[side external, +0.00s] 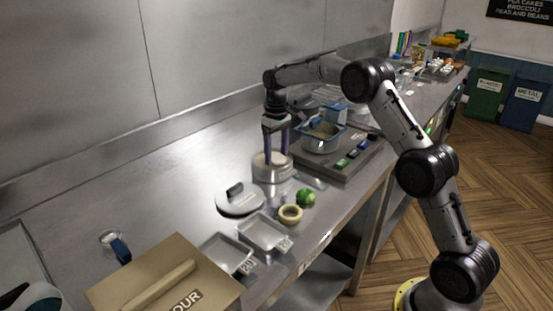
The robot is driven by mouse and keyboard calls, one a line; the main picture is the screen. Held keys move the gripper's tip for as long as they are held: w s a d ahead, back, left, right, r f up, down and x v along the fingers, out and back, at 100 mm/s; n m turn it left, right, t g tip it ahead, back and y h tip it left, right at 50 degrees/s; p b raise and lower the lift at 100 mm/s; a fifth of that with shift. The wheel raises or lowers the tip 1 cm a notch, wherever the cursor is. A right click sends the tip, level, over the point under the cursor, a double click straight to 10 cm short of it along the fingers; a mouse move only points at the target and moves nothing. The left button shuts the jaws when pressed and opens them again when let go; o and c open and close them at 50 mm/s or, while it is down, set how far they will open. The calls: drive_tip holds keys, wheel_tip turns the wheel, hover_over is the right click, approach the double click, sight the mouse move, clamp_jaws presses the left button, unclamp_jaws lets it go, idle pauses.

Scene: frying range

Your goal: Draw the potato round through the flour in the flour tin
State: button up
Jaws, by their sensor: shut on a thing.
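The round metal flour tin (272,175) stands on the steel counter, with pale flour showing inside its rim. My gripper (276,158) points down over the tin, its two dark fingers reaching to or into the tin's mouth. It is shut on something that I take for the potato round. The round itself is too small or hidden between the fingertips and the flour to make out. I cannot tell how deep the fingertips reach.
A round lid (239,200) with a dark handle lies left in front of the tin. Two shallow trays (222,252), a green ball-like item (306,197) and a yellowish ring (290,215) lie nearby. A blue-rimmed container (322,143) stands right.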

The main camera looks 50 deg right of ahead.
drive_tip(key=shift+r, duration=2.05)
drive_tip(key=shift+r, duration=0.1)
drive_tip(key=shift+r, duration=1.4)
